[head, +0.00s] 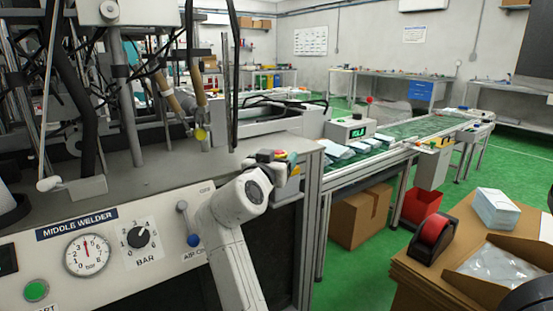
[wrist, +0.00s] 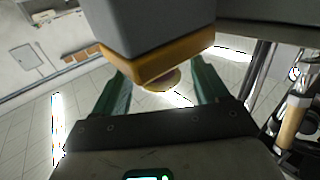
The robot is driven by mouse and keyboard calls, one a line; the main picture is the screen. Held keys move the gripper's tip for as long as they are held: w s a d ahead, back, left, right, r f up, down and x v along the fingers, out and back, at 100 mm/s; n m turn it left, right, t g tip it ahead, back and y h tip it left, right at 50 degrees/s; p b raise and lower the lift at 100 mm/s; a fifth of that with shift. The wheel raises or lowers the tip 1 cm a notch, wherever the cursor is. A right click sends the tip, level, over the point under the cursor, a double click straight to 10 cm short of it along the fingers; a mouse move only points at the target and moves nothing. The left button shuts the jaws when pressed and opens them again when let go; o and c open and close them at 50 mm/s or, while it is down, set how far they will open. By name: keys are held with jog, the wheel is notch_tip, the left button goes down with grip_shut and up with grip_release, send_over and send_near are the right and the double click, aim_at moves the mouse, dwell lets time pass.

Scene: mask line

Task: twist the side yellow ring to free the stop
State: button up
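A small grey and yellow stop box (head: 295,170) sits at the right front corner of the welder bench, with a small red part (head: 281,154) on it. My gripper (head: 272,160) is right at this box in the head view, and my white wrist hides part of it. In the wrist view the box is a grey block with an orange-yellow band (wrist: 160,66). A round yellowish piece (wrist: 160,81) sticks out below the band. My two green fingers (wrist: 161,88) are spread on either side of this piece, with a visible gap at each side.
The welder panel (head: 110,250) with gauge, pressure knob and blue-tipped lever (head: 190,225) is left of my arm. A conveyor (head: 400,135) with blue-white mask packs runs behind, to the right. Cardboard boxes and a red tape dispenser (head: 432,235) stand at the front right.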

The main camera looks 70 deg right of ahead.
jog(key=shift+a, duration=0.1)
jog(key=s+a+p, duration=0.1)
jog(key=a, duration=0.9)
jog(key=shift+a, duration=0.3)
jog(key=shift+a, duration=0.1)
